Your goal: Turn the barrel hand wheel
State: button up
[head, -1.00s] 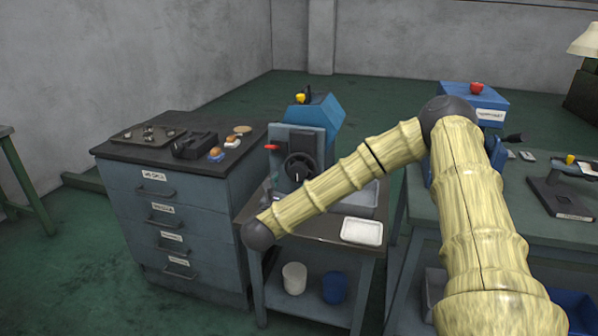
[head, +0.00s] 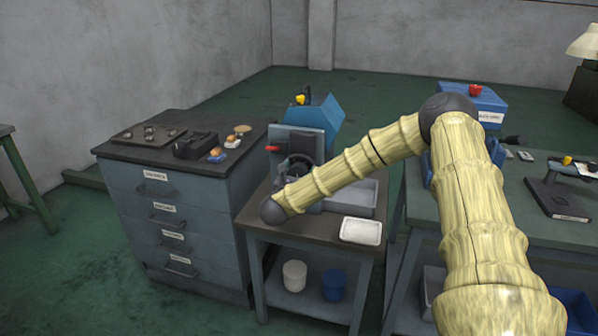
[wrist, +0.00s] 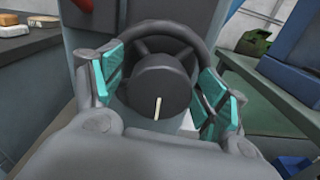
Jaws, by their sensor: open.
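The barrel hand wheel (wrist: 152,40) is a dark ring with spokes and a round hub (wrist: 160,85) that bears a pale line pointing down. In the head view the hand wheel (head: 301,161) sits on the front of a grey machine plate, partly hidden by my arm. My gripper (wrist: 164,84) is open, its teal pads on either side of the hub. The left pads lie near the left of the rim and the right pads near its right; I cannot tell whether they touch.
A red-handled lever (head: 272,149) stands left of the wheel. A white tray (head: 361,231) lies on the stand at right. A drawer cabinet (head: 180,205) with parts on top is close at left. A green table (head: 480,210) is at right.

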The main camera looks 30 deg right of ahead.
jog(key=c, duration=1)
jog(key=shift+c, duration=0.2)
